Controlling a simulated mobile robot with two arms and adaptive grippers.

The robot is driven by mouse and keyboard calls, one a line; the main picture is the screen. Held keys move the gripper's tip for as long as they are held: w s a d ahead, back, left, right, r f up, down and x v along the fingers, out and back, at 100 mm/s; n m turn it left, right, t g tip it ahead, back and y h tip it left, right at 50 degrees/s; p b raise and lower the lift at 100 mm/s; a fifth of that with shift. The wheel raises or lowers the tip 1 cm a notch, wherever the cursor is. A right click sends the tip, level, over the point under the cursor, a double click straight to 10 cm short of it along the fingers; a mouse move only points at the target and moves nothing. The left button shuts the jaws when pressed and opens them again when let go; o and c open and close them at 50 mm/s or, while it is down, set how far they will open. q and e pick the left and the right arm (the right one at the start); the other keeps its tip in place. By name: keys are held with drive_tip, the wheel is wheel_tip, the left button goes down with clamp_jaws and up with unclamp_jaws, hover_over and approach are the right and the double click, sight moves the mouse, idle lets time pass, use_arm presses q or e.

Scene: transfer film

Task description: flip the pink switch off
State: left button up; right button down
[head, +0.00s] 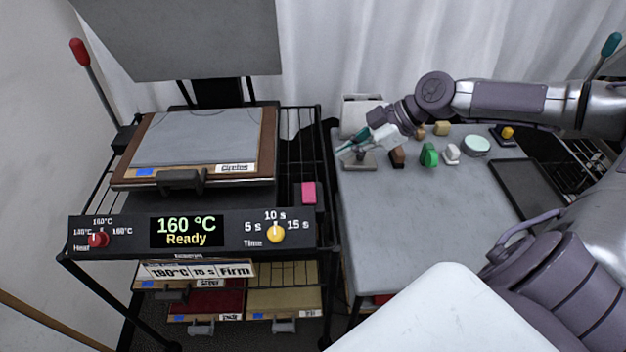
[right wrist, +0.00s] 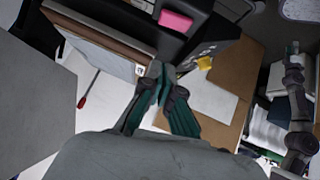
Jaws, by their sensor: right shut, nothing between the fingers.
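My left gripper is not in view.
The panel display (head: 186,231) reads 160 °C Ready, with a red heat knob (head: 98,240) and a yellow time knob (head: 276,233). Small objects, including a green one (head: 429,154), stand at the back of the table (head: 410,225). The table's middle is clear.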

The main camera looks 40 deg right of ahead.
drive_tip(key=shift+a+f, duration=0.1)
drive_tip(key=p, duration=0.3)
hover_over(306, 188)
drive_tip(key=s, duration=0.2)
drive_tip(key=f, duration=0.6)
drive_tip(key=shift+w+d+f, duration=0.25)
drive_tip(key=shift+d+f, duration=0.05)
drive_tip(key=shift+d, duration=0.05)
drive_tip(key=f, duration=0.3)
drive_tip(key=shift+w+d+f+p, duration=0.2)
drive_tip(key=shift+d+f+p, duration=0.05)
drive_tip(key=shift+d+p, duration=0.1)
drive_tip(key=shift+f, duration=0.35)
drive_tip(key=f+b, duration=0.1)
drive_tip(key=b, duration=0.1)
drive_tip(key=shift+w+d+f+g+b, duration=0.15)
drive_tip(key=shift+w+f+g+b, duration=0.05)
drive_tip(key=shift+g+b, duration=0.2)
drive_tip(key=shift+s+r+p, duration=0.1)
drive_tip(key=shift+r+p, duration=0.25)
drive_tip(key=shift+p, duration=0.25)
drive_tip(key=shift+s, duration=0.1)
